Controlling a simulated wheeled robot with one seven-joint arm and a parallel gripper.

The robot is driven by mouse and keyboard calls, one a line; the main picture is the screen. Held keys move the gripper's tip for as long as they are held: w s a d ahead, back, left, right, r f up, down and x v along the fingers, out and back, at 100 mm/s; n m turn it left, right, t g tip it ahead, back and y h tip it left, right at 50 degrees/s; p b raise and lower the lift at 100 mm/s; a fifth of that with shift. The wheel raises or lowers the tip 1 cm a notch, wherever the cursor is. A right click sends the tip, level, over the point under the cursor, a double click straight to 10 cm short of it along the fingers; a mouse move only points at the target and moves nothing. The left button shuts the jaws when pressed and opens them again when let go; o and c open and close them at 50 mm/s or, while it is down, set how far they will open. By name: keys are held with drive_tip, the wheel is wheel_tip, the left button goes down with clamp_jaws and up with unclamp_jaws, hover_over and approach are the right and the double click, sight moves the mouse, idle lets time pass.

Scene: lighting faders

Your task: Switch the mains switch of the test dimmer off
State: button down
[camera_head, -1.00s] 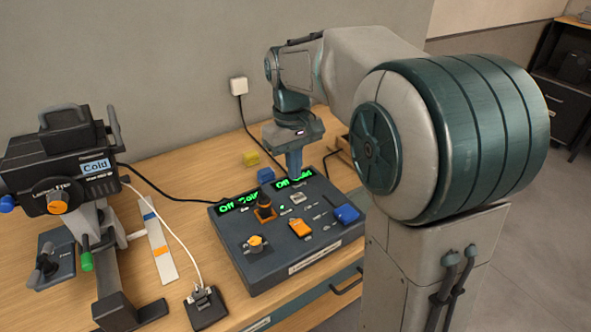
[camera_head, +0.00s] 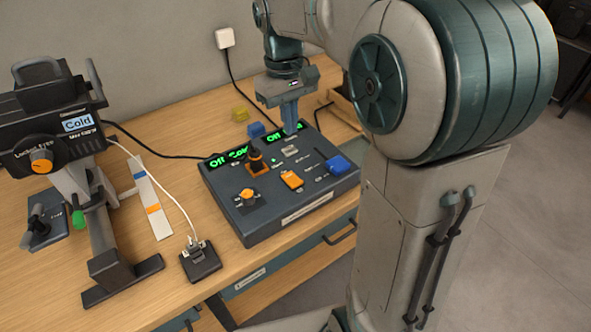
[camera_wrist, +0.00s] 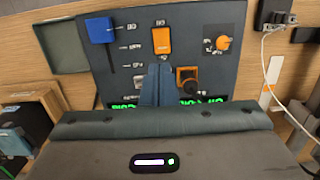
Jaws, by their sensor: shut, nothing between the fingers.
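The test dimmer looks to be the dark control box (camera_head: 277,212) on the bench, with two green displays along its back edge. The left display (camera_head: 228,157) reads "Off Cold"; my gripper partly covers the right one. On its top are an orange switch (camera_head: 292,180), a small grey switch (camera_head: 290,150), a blue control (camera_head: 338,164), a black lever with an orange base (camera_head: 256,162) and an orange knob (camera_head: 247,196). The labels are too small to tell which is the mains switch. My gripper (camera_head: 291,131) is shut and empty, pointing down over the panel's back edge near the grey switch.
A black lamp-like device (camera_head: 60,125) marked "Cold" stands at the left. A small black box with a white cable (camera_head: 200,262) lies at the front edge. Yellow (camera_head: 240,114) and blue (camera_head: 256,130) blocks lie behind the panel. A wall plug (camera_head: 225,38) is behind.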

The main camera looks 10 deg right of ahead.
sight(296, 181)
drive_tip(key=f, duration=0.4)
drive_tip(key=s+f, duration=0.1)
drive_tip(key=f, duration=0.8)
drive_tip(key=shift+s+d+f, duration=0.25)
drive_tip(key=shift+d+f, duration=0.05)
